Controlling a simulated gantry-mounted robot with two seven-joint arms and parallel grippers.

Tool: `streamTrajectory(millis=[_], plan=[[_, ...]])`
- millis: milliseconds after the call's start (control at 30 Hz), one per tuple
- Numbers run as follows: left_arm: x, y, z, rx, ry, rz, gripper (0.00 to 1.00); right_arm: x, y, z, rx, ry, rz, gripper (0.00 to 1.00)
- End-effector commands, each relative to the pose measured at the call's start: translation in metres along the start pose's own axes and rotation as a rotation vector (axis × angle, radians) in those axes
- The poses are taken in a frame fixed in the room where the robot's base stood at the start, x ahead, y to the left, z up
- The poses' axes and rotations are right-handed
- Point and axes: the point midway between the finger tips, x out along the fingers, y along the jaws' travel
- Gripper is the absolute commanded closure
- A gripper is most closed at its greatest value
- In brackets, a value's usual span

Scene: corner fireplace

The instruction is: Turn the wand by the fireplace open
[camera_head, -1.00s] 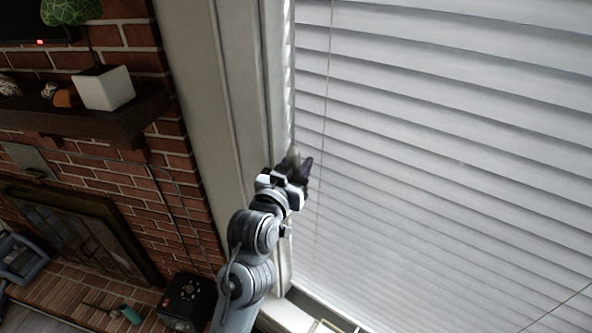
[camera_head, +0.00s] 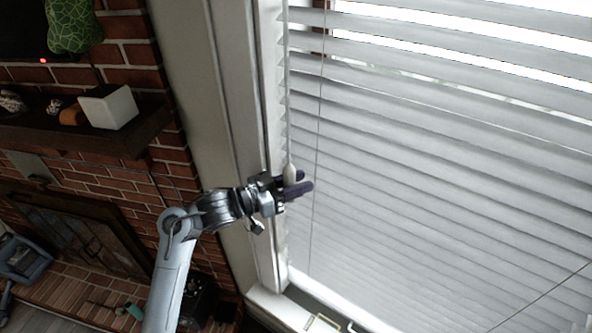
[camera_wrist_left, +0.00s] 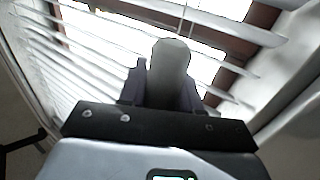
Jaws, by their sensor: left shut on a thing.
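The window blind (camera_head: 430,150) has white slats, tilted so that bright gaps show between the upper ones. The wand (camera_head: 290,172) is a pale, thin rod hanging at the blind's left edge. My left gripper (camera_head: 300,187) is shut on the wand's lower end, its dark fingers on either side of it. In the left wrist view the wand's rounded grey end (camera_wrist_left: 170,75) sits between the two fingers (camera_wrist_left: 165,90), with open slats behind it. My right gripper is in neither view.
The brick fireplace (camera_head: 70,235) stands at the left, with a dark mantel (camera_head: 70,135) holding a white square pot (camera_head: 109,106). The window frame (camera_head: 232,120) rises close beside my left arm. A black box (camera_head: 198,300) stands on the hearth.

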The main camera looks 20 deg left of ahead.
Motion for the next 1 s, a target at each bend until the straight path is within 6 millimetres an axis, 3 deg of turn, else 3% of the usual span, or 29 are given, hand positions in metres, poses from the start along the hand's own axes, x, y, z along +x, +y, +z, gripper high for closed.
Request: streamTrajectory(millis=[500,1000], plan=[[-0.001,0.005,0.0,0.002,0.003,0.342,0.98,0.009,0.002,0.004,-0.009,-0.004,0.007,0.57],[-0.001,0.008,-0.001,0.004,0.003,0.406,0.98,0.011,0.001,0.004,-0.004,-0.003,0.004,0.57]])
